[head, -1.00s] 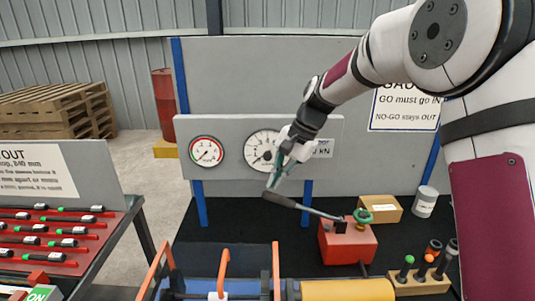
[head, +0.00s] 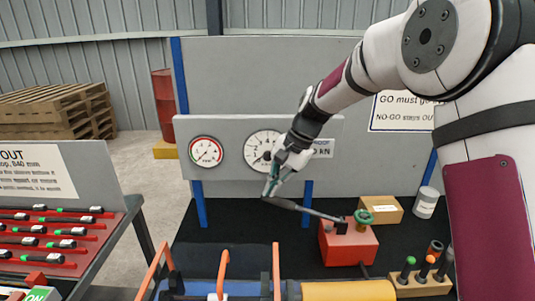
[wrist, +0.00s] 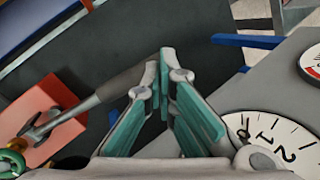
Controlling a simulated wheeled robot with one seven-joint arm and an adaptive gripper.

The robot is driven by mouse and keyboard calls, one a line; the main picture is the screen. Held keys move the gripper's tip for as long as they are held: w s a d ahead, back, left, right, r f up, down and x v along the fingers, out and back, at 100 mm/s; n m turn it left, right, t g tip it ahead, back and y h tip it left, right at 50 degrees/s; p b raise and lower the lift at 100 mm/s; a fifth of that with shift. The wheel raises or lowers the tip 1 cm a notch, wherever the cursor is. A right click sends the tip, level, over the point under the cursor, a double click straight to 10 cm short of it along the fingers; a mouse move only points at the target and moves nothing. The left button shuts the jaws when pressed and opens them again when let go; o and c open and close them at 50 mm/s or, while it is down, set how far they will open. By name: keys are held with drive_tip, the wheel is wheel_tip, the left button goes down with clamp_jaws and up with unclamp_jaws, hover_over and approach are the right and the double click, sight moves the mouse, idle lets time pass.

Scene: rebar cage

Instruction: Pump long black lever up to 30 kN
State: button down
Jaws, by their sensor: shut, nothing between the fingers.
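The long lever (head: 284,204) has a dark grip and a thin metal rod. It slopes from the red pump box (head: 349,247) up to the left. My gripper (head: 268,194) is shut and empty, with its green fingertips over the grip's free end. In the wrist view, the lever's grip (wrist: 128,80) ends at the fingertips (wrist: 160,58), apparently against them. The large white dial (head: 260,151) is partly hidden by my gripper. The wrist view shows its numbers 1 and 2 (wrist: 285,140), but I cannot tell the reading.
A red-rimmed gauge (head: 206,151) is on the same grey panel. A green knob (head: 364,216) sits on the pump box. A cardboard box (head: 384,209), a can (head: 426,202) and a wooden block with plugs (head: 420,284) stand to the right. Orange bars (head: 223,270) rise in front.

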drive_tip(key=shift+a+f, duration=0.1)
drive_tip(key=shift+f, duration=0.1)
drive_tip(key=shift+a+f, duration=0.25)
drive_tip(key=shift+f, duration=0.45)
drive_tip(key=shift+a+f, duration=0.2)
drive_tip(key=shift+f, duration=0.4)
drive_tip(key=shift+f+b, duration=0.1)
drive_tip(key=shift+b, duration=0.2)
